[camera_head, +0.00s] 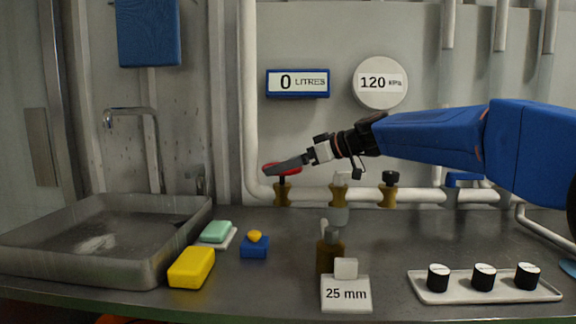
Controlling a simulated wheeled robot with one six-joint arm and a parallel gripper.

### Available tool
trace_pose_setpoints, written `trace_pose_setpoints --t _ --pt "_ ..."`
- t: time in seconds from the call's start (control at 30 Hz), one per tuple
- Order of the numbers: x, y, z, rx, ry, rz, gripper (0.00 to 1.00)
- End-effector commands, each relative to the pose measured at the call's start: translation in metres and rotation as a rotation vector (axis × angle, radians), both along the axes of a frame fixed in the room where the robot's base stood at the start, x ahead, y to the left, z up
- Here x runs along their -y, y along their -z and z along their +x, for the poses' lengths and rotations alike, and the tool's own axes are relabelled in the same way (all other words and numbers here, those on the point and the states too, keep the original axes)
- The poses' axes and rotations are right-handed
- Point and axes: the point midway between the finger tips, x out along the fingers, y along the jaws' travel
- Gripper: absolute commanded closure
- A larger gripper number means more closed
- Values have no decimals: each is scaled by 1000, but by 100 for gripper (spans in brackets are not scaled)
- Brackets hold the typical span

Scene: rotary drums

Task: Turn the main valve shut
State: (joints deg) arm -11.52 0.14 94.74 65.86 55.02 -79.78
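A red handwheel (269,169) sits on a brass valve body (282,195) on the white pipe along the back wall; it is the likeliest main valve, though no label shows. My blue arm reaches in from the right. My gripper (287,164) is at the red wheel, its dark fingers lying across it and hiding part of it. I see the fingers side-on, so I cannot tell their gap or whether they grip the rim. The wall displays read 0 LITRES (298,83) and 120 kPa (380,83).
On the same pipe are a pale-topped valve (340,193), a black-knobbed valve (390,193) and a blue handle (465,179). A sink (84,270) is at left. A yellow sponge (191,267), a 25 mm sign (346,294) and a tray (430,296) of black cylinders stand in front.

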Motion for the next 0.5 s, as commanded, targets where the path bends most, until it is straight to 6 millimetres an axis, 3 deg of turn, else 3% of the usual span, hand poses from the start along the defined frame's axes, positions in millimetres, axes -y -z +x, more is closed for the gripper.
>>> trace_pose_setpoints --t 0.07,0.17,0.2,0.5 --pt "0 0 0 0 0 0 5" --pt "0 0 0 0 0 0 29" --pt "0 0 0 0 0 0 31" --pt "0 -1 -1 1 29 1 31"
